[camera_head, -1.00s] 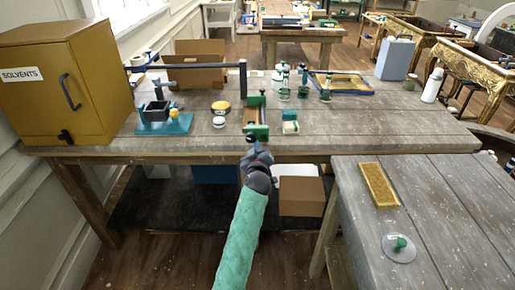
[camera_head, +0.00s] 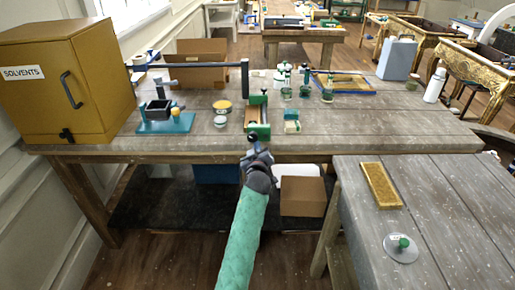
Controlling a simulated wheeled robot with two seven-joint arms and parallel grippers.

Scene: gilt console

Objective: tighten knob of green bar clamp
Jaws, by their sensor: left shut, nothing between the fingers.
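The green bar clamp (camera_head: 263,131) lies at the front edge of the wooden workbench, with green jaws at its near and far ends and a brown wooden piece (camera_head: 252,113) between them. Its small dark knob (camera_head: 251,138) points toward me at the near end. My left gripper (camera_head: 256,156) is just in front of and below the knob, at the bench edge. Its fingers look shut and hold nothing; whether they touch the knob is too small to tell. My right gripper is out of view.
A teal tool with a dark box (camera_head: 165,122) and small tins (camera_head: 221,107) stand left of the clamp. Green-and-white jars (camera_head: 304,92) and a small green-white block (camera_head: 292,126) are to the right. A yellow solvents cabinet (camera_head: 100,80) fills the left. The right table (camera_head: 440,200) is mostly clear.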

